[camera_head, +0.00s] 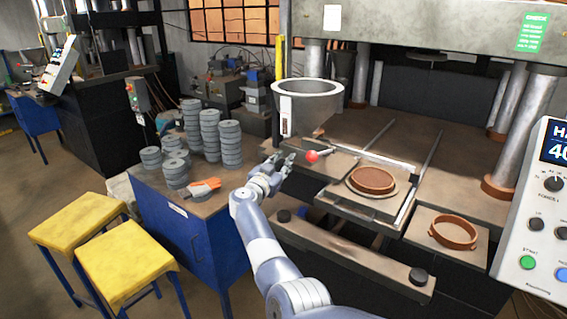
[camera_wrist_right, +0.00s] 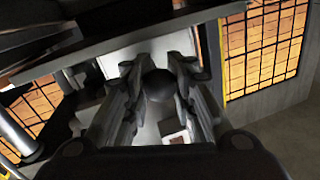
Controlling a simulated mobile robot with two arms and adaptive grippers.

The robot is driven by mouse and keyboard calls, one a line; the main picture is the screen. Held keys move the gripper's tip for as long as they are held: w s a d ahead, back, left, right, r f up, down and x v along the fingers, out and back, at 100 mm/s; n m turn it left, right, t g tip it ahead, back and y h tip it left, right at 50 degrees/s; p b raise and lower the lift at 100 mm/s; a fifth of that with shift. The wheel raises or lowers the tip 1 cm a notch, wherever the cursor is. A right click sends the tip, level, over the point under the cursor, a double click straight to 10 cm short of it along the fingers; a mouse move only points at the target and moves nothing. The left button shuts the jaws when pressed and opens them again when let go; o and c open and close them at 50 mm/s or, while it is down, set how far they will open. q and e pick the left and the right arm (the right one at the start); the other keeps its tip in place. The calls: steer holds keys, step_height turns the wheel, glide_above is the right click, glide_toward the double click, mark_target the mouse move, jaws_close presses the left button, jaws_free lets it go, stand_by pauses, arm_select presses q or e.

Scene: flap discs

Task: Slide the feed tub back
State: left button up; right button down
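The feed tub (camera_head: 296,120) is a grey, open-topped round tub with a gauge strip on its side, standing at the left of the press bed. A red ball knob (camera_head: 312,156) on a short bar sits just below and in front of it. My right gripper (camera_head: 287,163) is just left of the knob, with its fingers apart. In the right wrist view, a dark round shape, which looks like the knob (camera_wrist_right: 159,85), lies between the open fingers (camera_wrist_right: 158,75). I cannot tell whether they touch it. My left gripper is out of view.
A slide plate with a brown round mould (camera_head: 372,180) lies right of the knob, between rails. A brown ring (camera_head: 454,232) lies on a side shelf. Grey disc stacks (camera_head: 210,135) stand on the blue cabinet (camera_head: 190,235) at left. Yellow stools (camera_head: 125,255) stand in front.

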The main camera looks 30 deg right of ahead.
steer(key=c, duration=1.5)
jaws_free()
steer(key=shift+w+a+f, duration=0.15)
steer(key=shift+a, duration=0.2)
steer(key=shift+o, duration=1)
steer(key=shift+w+a, duration=0.1)
steer(key=shift+a, duration=0.15)
steer(key=shift+d, duration=0.1)
steer(key=shift+s, duration=0.3)
steer(key=v, duration=0.7)
steer(key=shift+a, duration=0.3)
steer(key=shift+w, duration=0.15)
